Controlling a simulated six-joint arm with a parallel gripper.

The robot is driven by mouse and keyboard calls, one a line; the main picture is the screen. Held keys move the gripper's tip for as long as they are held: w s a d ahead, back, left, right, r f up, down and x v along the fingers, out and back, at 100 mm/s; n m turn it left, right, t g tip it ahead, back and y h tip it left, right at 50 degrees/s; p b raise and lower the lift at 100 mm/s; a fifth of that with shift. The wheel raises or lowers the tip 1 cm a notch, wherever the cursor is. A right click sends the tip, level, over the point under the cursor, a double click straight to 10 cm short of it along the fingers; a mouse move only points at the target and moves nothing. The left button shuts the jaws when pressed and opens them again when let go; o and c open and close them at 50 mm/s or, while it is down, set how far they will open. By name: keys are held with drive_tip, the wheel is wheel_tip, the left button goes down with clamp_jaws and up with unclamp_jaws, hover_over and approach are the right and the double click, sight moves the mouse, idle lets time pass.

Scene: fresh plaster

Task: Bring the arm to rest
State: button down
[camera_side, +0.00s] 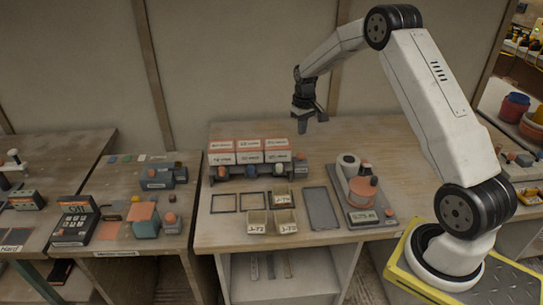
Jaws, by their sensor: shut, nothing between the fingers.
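My gripper (308,117) hangs from the end of my white arm in the upper middle of the side view. It points down and is shut, with nothing held. It is in the air over the back part of the wooden workbench (400,150). It appears just right of the rack of labelled boxes (249,151) and touches nothing that I can see. My arm is raised and bent, with its elbow high at the top of the picture.
A scale (363,217) with a reddish container (363,188) stands right of a dark flat tray (320,208). Two small labelled bins (285,227) (257,229) sit at the bench front, near empty square frames (224,203). More benches with devices stand left. The back right bench top is clear.

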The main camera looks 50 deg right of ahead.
drive_tip(key=s+a+r+n+t, duration=0.1)
drive_tip(key=s+a+r, duration=0.1)
drive_tip(key=s+a, duration=0.8)
drive_tip(key=s+a+r+n+t, duration=0.1)
drive_tip(key=s+a+r+n, duration=0.1)
drive_tip(key=s+a, duration=0.7)
drive_tip(key=a, duration=0.5)
drive_tip(key=shift+s+a+t, duration=0.3)
drive_tip(key=shift+s, duration=0.1)
